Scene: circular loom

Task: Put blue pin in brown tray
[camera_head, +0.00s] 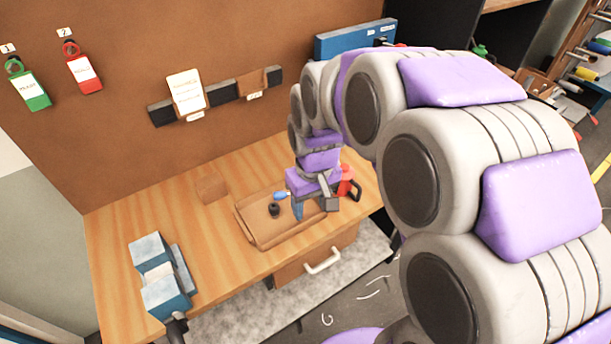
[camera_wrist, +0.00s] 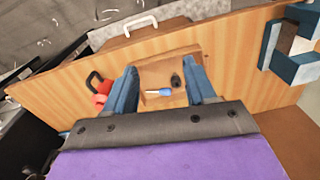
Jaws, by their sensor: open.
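The blue pin (camera_head: 280,196) has a blue body, and its pale end shows in the wrist view (camera_wrist: 158,92). It appears to lie inside the brown tray (camera_head: 262,241), near the far side, beside a small black piece (camera_head: 274,210). The tray also shows in the wrist view (camera_wrist: 150,73). My gripper (camera_wrist: 162,72) is open above the tray, with blue fingers on either side of the pin and black piece and nothing between them.
The tray rests on a wooden workbench (camera_head: 130,220). A red container (camera_head: 346,180) stands to the right of my gripper. A brown block (camera_head: 211,187) sits behind the tray, and a blue-grey vise (camera_head: 160,275) is at the left front. The bench between vise and tray is clear.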

